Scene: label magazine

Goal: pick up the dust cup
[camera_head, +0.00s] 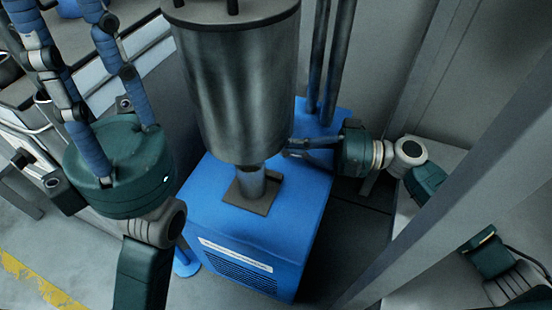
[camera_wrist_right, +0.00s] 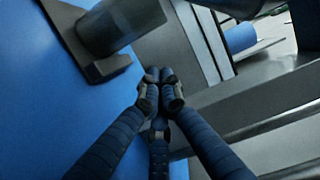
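No part is plainly marked as the dust cup; I cannot tell whether the short grey cylinder (camera_head: 250,183) is it. That cylinder stands on a dark square plate (camera_head: 242,200), directly below a large steel vessel (camera_head: 240,85); whether they are joined is unclear. It also shows at the upper left of the right wrist view (camera_wrist_right: 118,22). My right gripper (camera_head: 290,147) is right of the cylinder. In the right wrist view its fingers (camera_wrist_right: 158,80) meet with nothing between them, apart from the plate. My left gripper (camera_head: 56,10) points up at the left, fingers spread; its tips reach the top edge.
The plate rests on a blue cabinet (camera_head: 230,235) with a white label strip. Two dark pipes (camera_head: 328,60) rise behind it. A grey slanted post (camera_head: 460,170) crosses the right side. A cluttered bench (camera_head: 30,90) is at left, above floor with a yellow stripe (camera_head: 35,282).

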